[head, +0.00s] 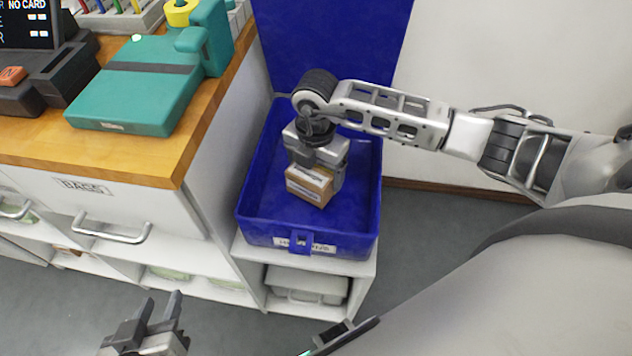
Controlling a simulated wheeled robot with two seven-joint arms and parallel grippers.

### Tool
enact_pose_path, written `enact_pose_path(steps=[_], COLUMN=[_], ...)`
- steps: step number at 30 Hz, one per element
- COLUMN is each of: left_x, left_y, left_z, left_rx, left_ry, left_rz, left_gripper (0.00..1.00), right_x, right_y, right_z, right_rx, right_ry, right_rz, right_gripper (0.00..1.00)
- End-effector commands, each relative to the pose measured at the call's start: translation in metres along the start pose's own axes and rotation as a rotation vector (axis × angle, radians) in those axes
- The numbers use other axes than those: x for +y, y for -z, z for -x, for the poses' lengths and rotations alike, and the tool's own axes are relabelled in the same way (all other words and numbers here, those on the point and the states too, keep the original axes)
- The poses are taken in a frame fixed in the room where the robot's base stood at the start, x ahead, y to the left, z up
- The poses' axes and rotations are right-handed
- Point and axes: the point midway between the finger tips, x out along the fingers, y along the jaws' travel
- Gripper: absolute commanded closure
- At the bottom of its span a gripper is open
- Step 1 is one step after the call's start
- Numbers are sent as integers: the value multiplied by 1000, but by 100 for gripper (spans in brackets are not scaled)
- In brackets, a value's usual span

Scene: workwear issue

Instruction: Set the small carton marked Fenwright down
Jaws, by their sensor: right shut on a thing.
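The small carton (309,186) is a brown cardboard box with a pale label; I cannot read the name on it. My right gripper (318,170) is shut on it and points down inside the open blue box (253,200). The carton is low in the blue box, but I cannot tell whether it touches the floor of it. The gripper hides the carton's rear part. My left gripper (157,309) is open and empty at the bottom left, in front of the white cabinet.
The blue box, its lid (330,40) raised at the back, stands on a low white shelf unit (300,262). At left, a wooden counter (190,128) carries a teal device (140,95) and a dark card terminal (50,70). Free floor of the blue box lies around the carton.

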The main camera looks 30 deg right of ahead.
Motion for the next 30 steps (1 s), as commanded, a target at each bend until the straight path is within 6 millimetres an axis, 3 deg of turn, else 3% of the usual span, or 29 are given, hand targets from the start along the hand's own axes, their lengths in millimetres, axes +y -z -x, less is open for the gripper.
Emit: enact_pose_path(steps=[12,23,24,25,30], left_x=[0,0,1,1,1], left_y=[0,-3,-2,-2,0], left_z=[-1,-1,0,0,0], left_rx=[8,7,7,7,9], left_ry=[-1,-2,-2,-2,-2], left_rz=[-3,-2,-2,-2,-3], left_gripper=[64,64,64,64,64], right_x=[1,1,0,0,0], right_y=[1,0,0,0,0], right_z=[-44,-49,-48,-48,-48], right_rx=[1,0,0,0,0], right_ry=[-1,-2,-1,-1,-1], right_rz=[2,3,3,3,3], right_gripper=[52,52,10,2,0])
